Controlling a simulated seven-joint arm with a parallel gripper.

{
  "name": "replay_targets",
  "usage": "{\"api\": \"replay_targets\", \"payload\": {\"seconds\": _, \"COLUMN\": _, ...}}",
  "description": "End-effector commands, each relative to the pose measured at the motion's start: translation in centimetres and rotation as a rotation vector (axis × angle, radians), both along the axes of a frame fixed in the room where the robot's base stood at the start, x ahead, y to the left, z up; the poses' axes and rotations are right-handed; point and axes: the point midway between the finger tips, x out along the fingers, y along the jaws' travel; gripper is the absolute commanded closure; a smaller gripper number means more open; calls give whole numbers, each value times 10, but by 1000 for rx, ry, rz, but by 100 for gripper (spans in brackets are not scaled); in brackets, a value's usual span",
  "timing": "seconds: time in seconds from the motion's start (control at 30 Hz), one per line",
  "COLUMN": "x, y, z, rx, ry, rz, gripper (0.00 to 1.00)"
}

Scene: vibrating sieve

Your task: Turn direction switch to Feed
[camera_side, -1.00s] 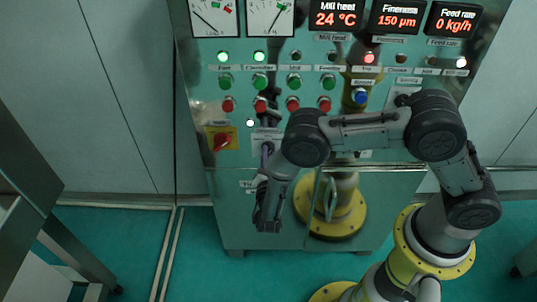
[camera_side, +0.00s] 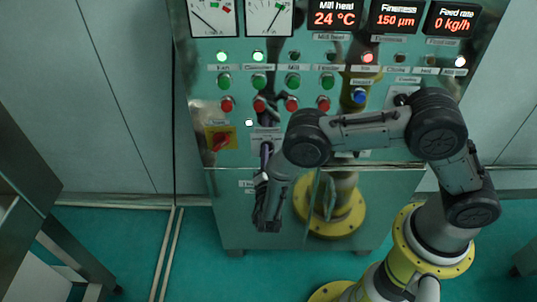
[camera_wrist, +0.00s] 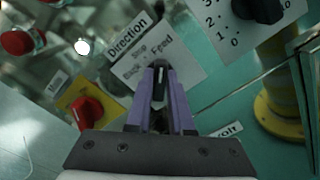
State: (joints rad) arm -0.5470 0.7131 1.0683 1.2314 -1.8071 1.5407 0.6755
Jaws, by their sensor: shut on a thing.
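The direction switch is a small black knob (camera_wrist: 160,84) on a pale plate (camera_wrist: 138,66) with the words Direction, Stop, Back and Feed. My gripper (camera_wrist: 161,76) has its two purple fingers shut on the knob, one on each side. A light mark on the knob points up the picture, toward the area near the Feed word; I cannot tell its exact setting. In the side view, my gripper (camera_side: 265,152) is at the lower left of the panel, and its fingers and my wrist hide the knob.
A red rotary switch on a yellow plate (camera_wrist: 82,107) is left of my gripper. A black numbered dial (camera_wrist: 258,10) is at the upper right. The feed rate display (camera_side: 453,18) reads 0 kg/h.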

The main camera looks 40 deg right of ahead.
Motion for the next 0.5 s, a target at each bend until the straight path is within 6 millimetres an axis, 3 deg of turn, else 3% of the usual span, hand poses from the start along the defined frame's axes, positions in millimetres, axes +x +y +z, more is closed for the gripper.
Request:
{"api": "replay_targets", "payload": {"seconds": 0.07, "x": 0, "y": 1, "z": -1, "rx": 2, "ry": 0, "rz": 1, "gripper": 100}}
{"api": "replay_targets", "payload": {"seconds": 0.1, "x": 0, "y": 1, "z": -1, "rx": 2, "ry": 0, "rz": 1, "gripper": 78}}
{"api": "replay_targets", "payload": {"seconds": 0.27, "x": 0, "y": 0, "z": 0, "rx": 0, "ry": 0, "rz": 1, "gripper": 50}}
{"api": "replay_targets", "payload": {"seconds": 0.5, "x": 0, "y": 0, "z": 0, "rx": 0, "ry": 0, "rz": 1, "gripper": 50}}
